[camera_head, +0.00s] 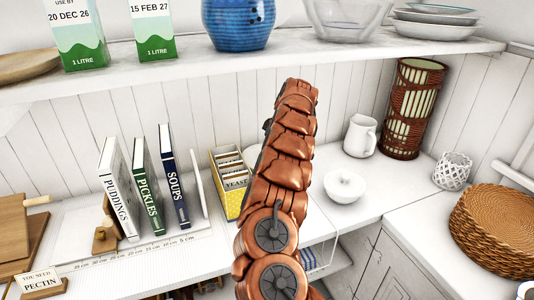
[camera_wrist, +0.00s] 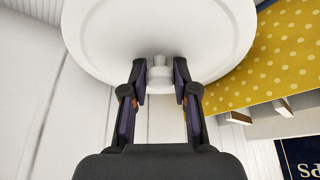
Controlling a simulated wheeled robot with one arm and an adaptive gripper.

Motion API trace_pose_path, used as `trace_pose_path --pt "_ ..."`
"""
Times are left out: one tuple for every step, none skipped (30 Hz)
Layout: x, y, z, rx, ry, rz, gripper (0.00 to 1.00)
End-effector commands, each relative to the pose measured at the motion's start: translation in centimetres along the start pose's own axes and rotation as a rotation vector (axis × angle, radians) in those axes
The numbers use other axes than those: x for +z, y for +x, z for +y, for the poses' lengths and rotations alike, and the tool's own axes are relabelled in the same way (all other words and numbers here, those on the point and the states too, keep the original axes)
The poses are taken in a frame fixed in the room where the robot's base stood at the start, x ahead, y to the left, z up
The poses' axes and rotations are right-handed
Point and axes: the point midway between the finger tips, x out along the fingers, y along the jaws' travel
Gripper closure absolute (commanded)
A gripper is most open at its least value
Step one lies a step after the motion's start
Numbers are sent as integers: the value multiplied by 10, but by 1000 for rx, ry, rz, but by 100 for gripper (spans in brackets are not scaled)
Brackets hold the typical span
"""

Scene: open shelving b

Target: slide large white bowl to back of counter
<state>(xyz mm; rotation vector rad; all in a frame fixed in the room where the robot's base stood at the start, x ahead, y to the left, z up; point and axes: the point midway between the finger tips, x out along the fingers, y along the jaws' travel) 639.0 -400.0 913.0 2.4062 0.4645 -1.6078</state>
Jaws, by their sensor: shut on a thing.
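A large round white piece with a smooth rim, which I take to be the large white bowl (camera_wrist: 160,25), fills the top of the wrist view. A small white knob (camera_wrist: 158,68) stands at its near side. My gripper (camera_wrist: 160,77) has its two dark fingers on either side of this knob, shut on it. In the head view my copper arm hides the gripper and nearly all of the held bowl.
A yellow dotted card box (camera_head: 229,182) is close left of my arm; it also shows near the bowl in the wrist view (camera_wrist: 270,60). Books (camera_head: 147,185) stand further left. A white jug (camera_head: 360,136) and wicker lantern (camera_head: 412,110) stand right. A loaded shelf (camera_head: 240,64) hangs above.

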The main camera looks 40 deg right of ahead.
Motion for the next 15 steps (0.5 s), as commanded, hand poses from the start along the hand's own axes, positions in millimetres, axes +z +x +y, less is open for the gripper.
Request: trace_pose_path --pt "0 0 0 0 0 0 100" --pt "0 0 0 0 0 0 100" --pt "0 0 0 0 0 0 100" --pt "0 0 0 0 0 0 100" --pt "0 0 0 0 0 0 100" --pt "0 0 0 0 0 0 100" --pt "0 0 0 0 0 0 100" --pt "0 0 0 0 0 0 100" --pt "-1 -1 0 0 0 0 100" --pt "-1 -2 0 0 0 0 100" --pt "-1 -2 0 0 0 0 100" --pt "-2 -3 0 1 0 0 100" --pt "-2 -4 0 1 0 0 100" --pt "-2 -5 0 1 0 0 100" --pt "-2 -6 0 1 0 0 100"
